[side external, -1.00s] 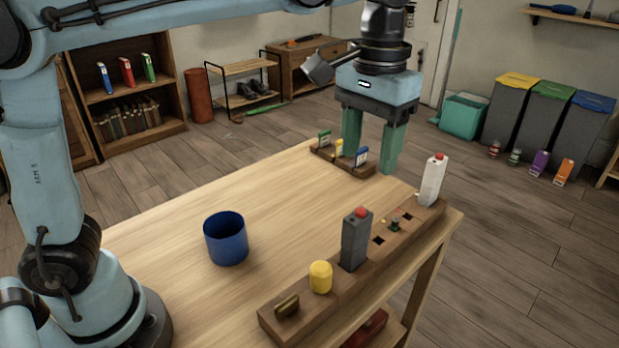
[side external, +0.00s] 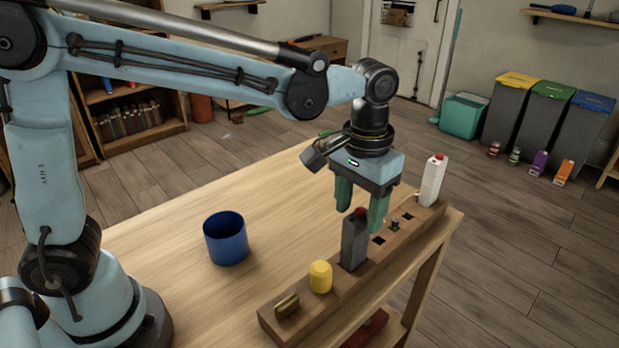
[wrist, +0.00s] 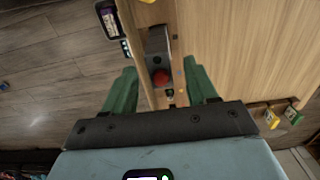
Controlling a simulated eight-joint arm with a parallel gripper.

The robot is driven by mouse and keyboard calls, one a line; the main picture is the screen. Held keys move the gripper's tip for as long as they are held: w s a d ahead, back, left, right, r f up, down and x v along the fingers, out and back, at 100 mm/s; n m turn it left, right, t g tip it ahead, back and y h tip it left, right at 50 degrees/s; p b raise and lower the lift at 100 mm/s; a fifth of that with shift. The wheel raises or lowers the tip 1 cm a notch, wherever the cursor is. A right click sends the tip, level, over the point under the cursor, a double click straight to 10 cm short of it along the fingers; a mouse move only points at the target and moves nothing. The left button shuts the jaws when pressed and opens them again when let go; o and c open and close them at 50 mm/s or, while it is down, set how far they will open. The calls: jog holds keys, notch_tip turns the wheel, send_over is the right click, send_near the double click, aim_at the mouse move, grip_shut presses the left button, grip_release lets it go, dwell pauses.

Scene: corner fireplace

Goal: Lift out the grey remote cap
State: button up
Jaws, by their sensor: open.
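The grey remote cap (side external: 354,246) stands upright in the wooden rack (side external: 320,292) along the table's near right edge. Its red button shows partly at the top in the side view, and clearly in the wrist view, where the grey cap (wrist: 157,45) lies ahead of and between the fingers. My gripper (side external: 361,212) points down, open and empty, its green fingers close above and around the cap's top. In the wrist view my gripper (wrist: 161,85) has a finger on each side of the rack's line, with a gap to the red button.
A blue cup (side external: 226,238) stands on the table's left half. Bare table lies between cup and rack.

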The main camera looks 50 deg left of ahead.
jog(key=shift+f, duration=0.5)
jog(key=c, duration=1)
jog(key=shift+r, duration=0.1)
jog(key=shift+c, duration=0.2)
